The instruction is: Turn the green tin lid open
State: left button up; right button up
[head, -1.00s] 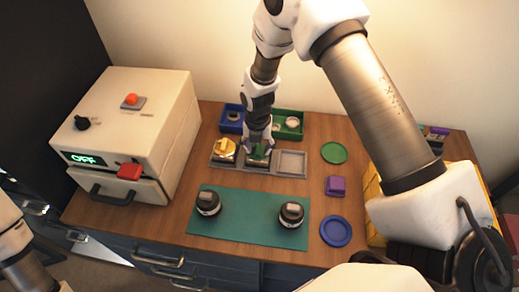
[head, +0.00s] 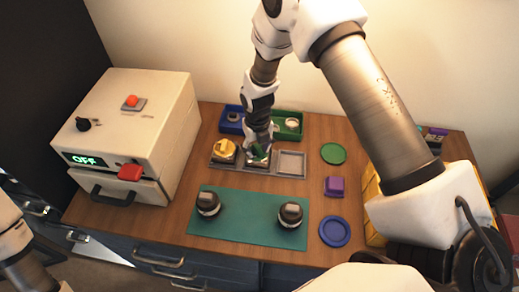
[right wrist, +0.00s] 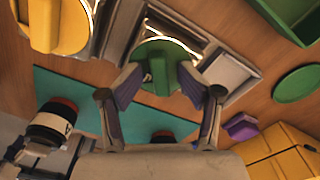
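The green tin lid (right wrist: 172,50) is round with a raised grip bar across it. It sits in the middle compartment of the grey tray (head: 293,175), and in the head view my gripper partly covers it. My right gripper (right wrist: 159,82) is right at the lid, one finger on each side of the grip bar. My left gripper is out of view; only part of the left arm shows at the lower left of the head view.
A yellow-lidded tin (head: 224,149) sits in the left tray compartment; the right one is empty. Blue (head: 231,127) and green (head: 291,134) bins stand behind. Two dark lens-like parts lie on the green mat (head: 250,230). A white machine (head: 135,120) stands at left.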

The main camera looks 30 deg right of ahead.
aim_at(258, 148)
jog(key=shift+s+f, duration=0.1)
jog(key=shift+f, duration=0.05)
jog(key=shift+c, duration=0.8)
jog(key=shift+r+p, duration=0.35)
jog(key=shift+r, duration=0.05)
notch_tip(258, 148, up, 7)
jog(key=p, duration=0.5)
jog(key=shift+r+p, duration=0.2)
jog(key=shift+p, duration=0.2)
jog(key=shift+w, duration=0.2)
notch_tip(258, 148, up, 6)
jog(key=p, duration=0.4)
jog(key=shift+p, duration=0.35)
jog(key=shift+f, duration=0.1)
